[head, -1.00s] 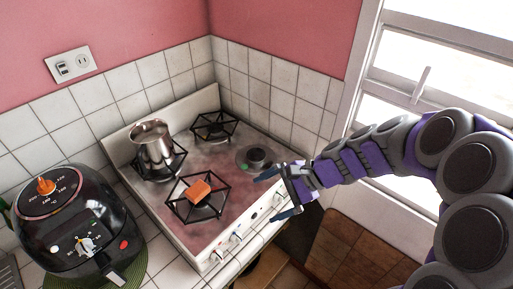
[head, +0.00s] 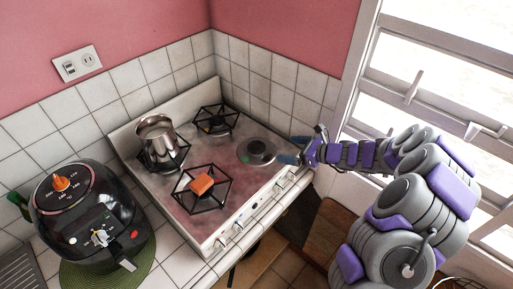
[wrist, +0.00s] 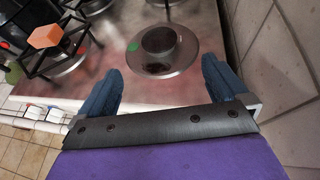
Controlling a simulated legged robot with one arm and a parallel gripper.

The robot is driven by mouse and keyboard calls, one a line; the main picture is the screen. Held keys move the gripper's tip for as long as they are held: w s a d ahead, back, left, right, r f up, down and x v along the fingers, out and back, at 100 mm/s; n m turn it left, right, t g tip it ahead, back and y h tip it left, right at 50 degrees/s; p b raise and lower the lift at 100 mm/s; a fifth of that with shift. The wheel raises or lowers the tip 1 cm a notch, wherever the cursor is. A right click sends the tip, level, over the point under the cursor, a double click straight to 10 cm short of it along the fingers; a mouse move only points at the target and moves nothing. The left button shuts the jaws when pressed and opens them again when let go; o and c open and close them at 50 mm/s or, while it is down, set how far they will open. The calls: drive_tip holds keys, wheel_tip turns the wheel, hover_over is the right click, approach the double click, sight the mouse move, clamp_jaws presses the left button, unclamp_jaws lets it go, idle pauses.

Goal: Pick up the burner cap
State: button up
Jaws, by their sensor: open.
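The burner cap (head: 257,147) is a dark round disc on the uncovered burner at the right of the stove, with a pale metal ring around it. In the wrist view the cap (wrist: 159,41) stands on its shiny round base, ahead of my gripper and roughly centred between the fingers. My gripper (head: 290,151) is at the right edge of the stove, just right of the burner. In the wrist view my gripper (wrist: 162,85) has its blue fingers spread wide with nothing between them.
An orange block (head: 202,184) lies on the front grate. A metal pot (head: 158,142) stands on the left grate, and another grate (head: 215,120) is at the back. A tiled wall (wrist: 285,60) rises close on the right. A black air fryer (head: 90,220) stands left of the stove.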

approach(258, 147)
drive_tip(key=x, duration=0.3)
drive_tip(key=shift+w+r+b, duration=0.2)
drive_tip(key=shift+w+b, duration=0.05)
drive_tip(key=shift+b, duration=0.15)
drive_tip(key=x, duration=0.2)
drive_tip(key=b+x, duration=0.1)
drive_tip(key=x, duration=0.1)
drive_tip(key=shift+s+a+f, duration=0.1)
drive_tip(key=shift+a+f, duration=0.15)
drive_tip(key=shift+f, duration=0.15)
drive_tip(key=shift+w+a, duration=0.2)
drive_tip(key=shift+a, duration=0.25)
drive_tip(key=shift+d+f, duration=0.1)
drive_tip(key=c, duration=1.1)
